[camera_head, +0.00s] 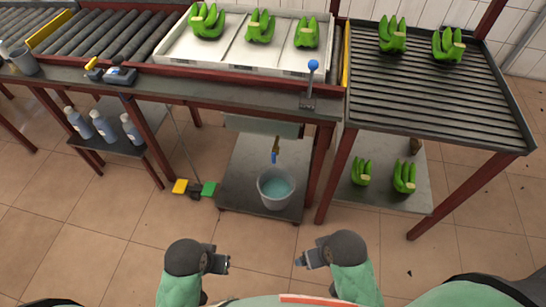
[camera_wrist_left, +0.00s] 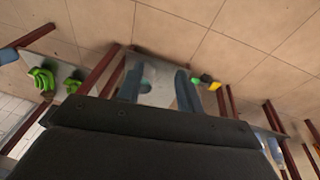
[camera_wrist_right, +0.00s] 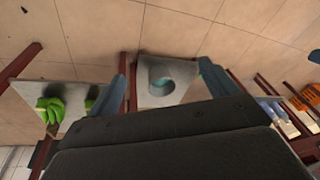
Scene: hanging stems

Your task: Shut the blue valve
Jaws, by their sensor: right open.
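A small tap with a blue valve part (camera_head: 275,156) hangs below a grey trough (camera_head: 262,127) under the bench. A grey bucket (camera_head: 262,201) with bluish water stands beneath it; whether water is flowing is too small to tell. My left gripper (camera_head: 228,264) is empty and partly open, low in front of the bench, away from the valve. My right gripper (camera_head: 298,262) is open and empty, to the right of the left one and also apart from the valve. Both wrist views show the bucket between the fingers, in the left (camera_wrist_left: 149,72) and right (camera_wrist_right: 162,80).
A lever with a blue ball knob (camera_head: 313,66) stands on the bench edge. Green bananas lie in a white tray (camera_head: 190,50) and on a ribbed rack (camera_head: 440,90). Bottles (camera_head: 103,126) stand on a low shelf. Floor in front is clear.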

